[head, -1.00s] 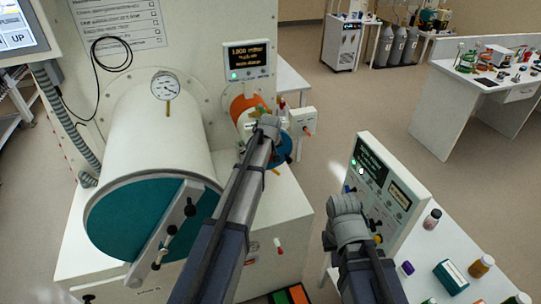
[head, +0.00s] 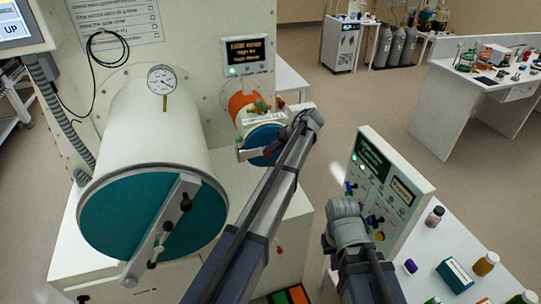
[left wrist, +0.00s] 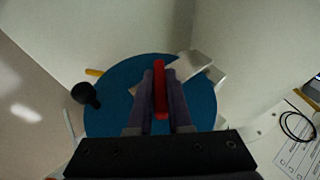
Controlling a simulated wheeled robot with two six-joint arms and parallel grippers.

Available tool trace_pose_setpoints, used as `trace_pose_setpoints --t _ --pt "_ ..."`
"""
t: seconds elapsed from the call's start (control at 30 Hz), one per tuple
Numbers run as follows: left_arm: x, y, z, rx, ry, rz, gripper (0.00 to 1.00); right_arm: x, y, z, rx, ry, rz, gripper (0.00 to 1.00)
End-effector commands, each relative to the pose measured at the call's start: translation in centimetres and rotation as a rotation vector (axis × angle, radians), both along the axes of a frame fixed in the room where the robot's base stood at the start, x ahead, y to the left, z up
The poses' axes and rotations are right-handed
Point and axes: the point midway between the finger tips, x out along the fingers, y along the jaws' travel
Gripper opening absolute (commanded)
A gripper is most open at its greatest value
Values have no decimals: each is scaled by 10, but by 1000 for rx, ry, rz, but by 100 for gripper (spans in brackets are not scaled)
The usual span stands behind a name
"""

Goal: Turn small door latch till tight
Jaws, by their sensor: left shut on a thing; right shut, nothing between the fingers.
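The small door (head: 262,136) is a round blue disc at the end of the short white-and-orange port, right of the big cylinder in the head view. It also fills the middle of the left wrist view (left wrist: 110,75), with a pale bar (left wrist: 196,68) across it. My left gripper (left wrist: 160,95) is shut on the red latch handle (left wrist: 160,88), which stands between its fingers in front of the door. In the head view my left gripper (head: 274,150) is small and partly hidden by its own arm. My right gripper (head: 346,208) is shut and empty beside the panel box; its fingertips are hard to make out.
The large door (head: 110,219) with its slanted clamp bar (head: 165,228) is left of my left arm. A panel box (head: 400,190) with knobs stands on the white table at right, close to my right gripper. Bottles and a teal box (head: 455,274) lie nearby.

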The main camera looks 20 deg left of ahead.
Motion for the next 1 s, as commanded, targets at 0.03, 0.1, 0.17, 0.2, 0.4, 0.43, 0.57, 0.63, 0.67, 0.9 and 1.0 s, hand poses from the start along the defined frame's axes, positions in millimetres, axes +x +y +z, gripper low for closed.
trace_pose_setpoints --t 0.03,0.1,0.17,0.2,0.4,0.43,0.57,0.63,0.67,0.9,1.0 --pt "2 -1 -5 22 17 0 0 0 0 -8 0 0 0 0" --pt "1 -2 -5 53 38 0 0 0 0 -13 0 0 0 0" --pt "1 -1 -5 77 53 0 0 0 0 -16 0 -1 0 0" --pt "1 -1 -5 90 63 0 0 0 0 -18 0 -1 0 0" --pt "0 -1 -3 137 94 2 0 0 0 -24 -1 -1 1 0" --pt "0 -1 -3 142 97 3 0 0 0 -25 -1 -1 1 0" --pt "0 -1 -2 152 106 2 0 0 0 -26 -1 -1 2 0" --pt "0 -1 -2 155 108 3 0 0 0 -26 -1 -1 2 0" --pt "0 -1 -1 155 108 2 0 0 0 -26 -1 -1 2 0" --pt "-1 -1 -1 156 108 2 0 0 0 -26 -1 -1 2 0" --pt "-1 -1 -1 156 108 2 22 0 0 -26 -1 -1 2 0"
